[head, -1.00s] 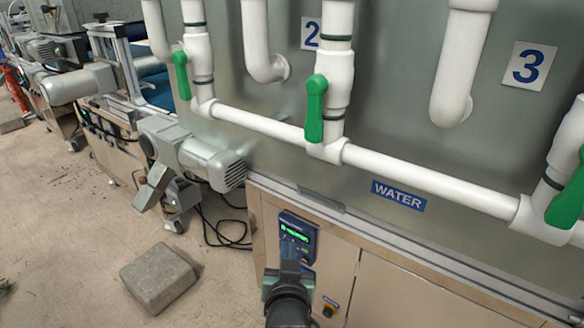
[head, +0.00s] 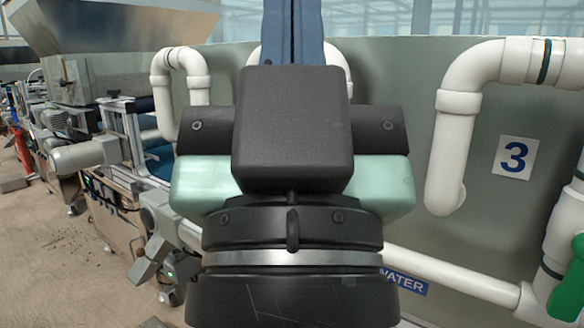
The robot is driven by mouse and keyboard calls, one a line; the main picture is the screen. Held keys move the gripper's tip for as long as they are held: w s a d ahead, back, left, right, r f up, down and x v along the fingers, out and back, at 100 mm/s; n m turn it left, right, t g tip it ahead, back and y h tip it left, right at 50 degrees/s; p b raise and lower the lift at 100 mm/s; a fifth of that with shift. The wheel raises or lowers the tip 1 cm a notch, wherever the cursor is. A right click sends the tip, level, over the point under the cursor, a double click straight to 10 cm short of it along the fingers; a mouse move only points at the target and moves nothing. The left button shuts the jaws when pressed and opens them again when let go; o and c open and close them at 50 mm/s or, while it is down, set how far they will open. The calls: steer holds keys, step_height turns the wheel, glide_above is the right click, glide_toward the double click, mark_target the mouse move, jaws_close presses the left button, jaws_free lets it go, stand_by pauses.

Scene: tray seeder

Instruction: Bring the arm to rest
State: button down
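My gripper (head: 293,30) is raised upright, very close in front of the head camera. Its black body with pale green sides fills the middle of the view. Two blue fingers point up side by side with only a thin dark line between them, so they look shut. Nothing shows between them. The fingertips are cut off by the top edge. My gripper hides the pipes and part of the grey tank behind it.
The grey tank (head: 415,155) stands behind, with white pipes (head: 455,130), a number 3 sign (head: 515,157) and a green valve handle (head: 570,258). A metal hopper machine (head: 120,80) stands at the left. Bare floor (head: 70,265) shows at lower left.

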step_height(320, 180, up, 30)
steer(key=p, duration=2.7)
steer(key=shift+w+f, duration=0.2)
steer(key=c, duration=1.6)
jaws_free()
